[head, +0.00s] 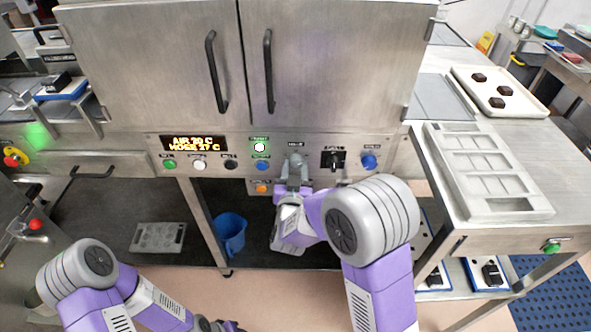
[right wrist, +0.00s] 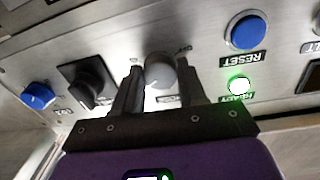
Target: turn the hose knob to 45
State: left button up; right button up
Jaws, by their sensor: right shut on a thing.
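The hose knob (head: 296,160) is a grey round knob on the steel control panel. In the right wrist view the knob (right wrist: 160,68) sits between the two dark fingers, with a light pointer mark low on its face. My right gripper (head: 293,183) is shut on it, one finger on each side (right wrist: 158,88).
A black rotary switch (head: 333,159) and a blue knob (head: 369,161) are right of the hose knob. A blue button (head: 262,165) and a lit green lamp (head: 260,147) are left of it. A steel table with a grey mould (head: 480,165) stands at the right.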

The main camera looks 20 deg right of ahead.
jog(key=m, duration=0.6)
jog(key=shift+r, duration=0.1)
jog(key=m, duration=0.5)
jog(key=shift+m, duration=0.3)
dwell(0.3)
jog(key=o, duration=1)
jog(key=shift+y, duration=0.4)
jog(key=shift+o, duration=0.2)
jog(key=p+v, duration=0.1)
jog(key=v, duration=0.6)
jog(key=shift+s+a+r, duration=0.15)
jog(key=shift+s+a, duration=0.05)
jog(key=shift+s, duration=0.05)
